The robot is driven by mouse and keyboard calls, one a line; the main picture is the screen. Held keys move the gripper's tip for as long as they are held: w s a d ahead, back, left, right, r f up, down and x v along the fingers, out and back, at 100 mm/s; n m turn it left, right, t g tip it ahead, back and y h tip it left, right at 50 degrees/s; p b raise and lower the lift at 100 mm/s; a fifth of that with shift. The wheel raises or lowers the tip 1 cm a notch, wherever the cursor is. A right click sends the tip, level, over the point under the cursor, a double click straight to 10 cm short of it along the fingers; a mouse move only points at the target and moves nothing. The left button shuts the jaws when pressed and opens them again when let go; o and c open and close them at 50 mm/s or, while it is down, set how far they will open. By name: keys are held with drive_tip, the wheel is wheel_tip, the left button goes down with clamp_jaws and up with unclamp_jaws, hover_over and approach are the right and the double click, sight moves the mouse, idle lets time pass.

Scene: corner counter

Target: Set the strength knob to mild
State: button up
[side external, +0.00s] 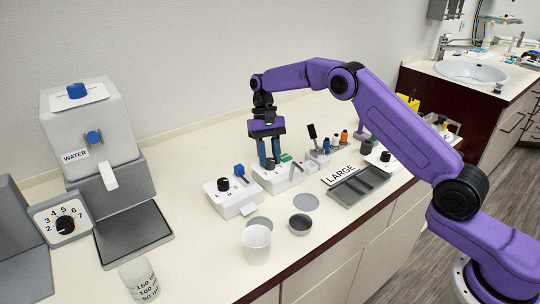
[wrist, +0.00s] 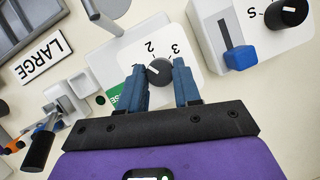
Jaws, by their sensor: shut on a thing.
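My gripper (side external: 269,163) points down over a white box (side external: 285,181) in the middle of the counter. In the wrist view its two blue fingers (wrist: 159,85) are closed on either side of a small black knob (wrist: 159,71). The numbers 2 and 3 show on the white face beyond the knob. A pale mark on the knob points up and left, roughly toward the 2. A green label (wrist: 115,97) beside it is partly hidden by a finger. No lettering reading "strength" or "mild" is legible.
A neighbouring white box has a black knob (side external: 223,184) and a blue slider (side external: 239,170); its knob face shows an S in the wrist view. A numbered dial (side external: 65,225) and WATER dispenser (side external: 92,130) stand left. A cup (side external: 256,244) and grey tray (side external: 358,187) are in front.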

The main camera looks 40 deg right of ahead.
drive_tip(key=n, duration=0.2)
drive_tip(key=n+h, duration=0.1)
drive_tip(key=n, duration=0.1)
drive_tip(key=n+h, duration=0.1)
drive_tip(key=shift+a+n, duration=0.25)
drive_tip(key=shift+n, duration=0.15)
idle(0.4)
drive_tip(key=o, duration=1.1)
drive_tip(key=shift+c, duration=0.2)
drive_tip(key=shift+r, duration=0.1)
